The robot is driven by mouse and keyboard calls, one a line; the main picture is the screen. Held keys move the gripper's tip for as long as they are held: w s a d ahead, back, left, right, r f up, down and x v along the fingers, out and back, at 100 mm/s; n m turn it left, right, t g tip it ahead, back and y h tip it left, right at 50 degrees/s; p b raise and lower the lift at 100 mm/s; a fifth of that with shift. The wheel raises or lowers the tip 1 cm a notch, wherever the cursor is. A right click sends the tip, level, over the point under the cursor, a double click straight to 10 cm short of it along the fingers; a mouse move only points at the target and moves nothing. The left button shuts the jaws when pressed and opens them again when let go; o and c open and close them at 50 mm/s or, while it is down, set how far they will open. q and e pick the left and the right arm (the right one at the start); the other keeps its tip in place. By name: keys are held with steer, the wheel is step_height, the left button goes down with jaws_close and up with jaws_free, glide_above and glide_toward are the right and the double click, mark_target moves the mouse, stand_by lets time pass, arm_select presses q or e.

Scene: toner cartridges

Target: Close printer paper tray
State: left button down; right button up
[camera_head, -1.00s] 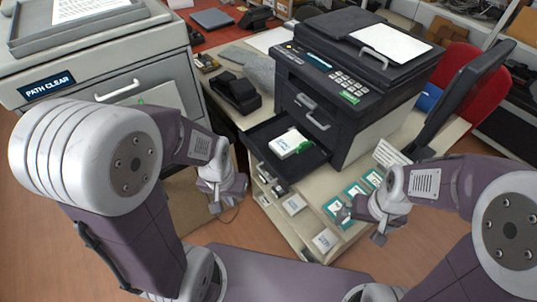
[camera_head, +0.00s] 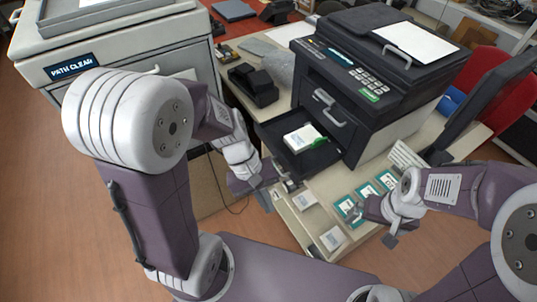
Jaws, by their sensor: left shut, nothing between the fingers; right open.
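The black printer (camera_head: 352,112) stands on the desk with its paper tray (camera_head: 274,133) pulled out at the front. A white paper pack (camera_head: 302,135) with a green part lies in the tray. My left gripper (camera_head: 270,196) is shut and empty. It is in front of and below the tray's front edge; I cannot tell whether it touches anything. My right gripper (camera_head: 371,227) is open and empty, over the desk's front area to the right of the tray.
Several teal-and-white cards (camera_head: 366,194) lie on the desk right of the tray. A black desk device (camera_head: 253,86) stands left of the printer. A grey cabinet (camera_head: 130,50) labelled "PATH CLEAR" is at the left. A dark monitor (camera_head: 455,118) stands right.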

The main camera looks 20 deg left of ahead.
arm_select(q)
steer(key=w+d+f+n+t+h+b, duration=0.2)
steer(key=w+d+n+t+h+b, duration=0.15)
steer(key=w+n+h, duration=0.45)
steer(key=w+a+f+n+t+b, duration=0.3)
steer(key=w+a+n, duration=0.3)
steer(key=w, duration=0.3)
steer(key=w+a+f+n+t+y+b, duration=0.1)
steer(key=w+a+f+n+t+b, duration=0.2)
steer(key=a, duration=0.4)
steer(key=n+t+y, duration=0.2)
steer(key=n+t, duration=0.1)
steer(key=n, duration=0.2)
glide_toward(274, 153)
steer(key=shift+b+x, duration=0.3)
steer(key=shift+x, duration=2.9)
arm_select(e)
step_height(274, 153, down, 11)
steer(key=shift+w+f, duration=0.1)
arm_select(q)
steer(key=shift+d, duration=0.1)
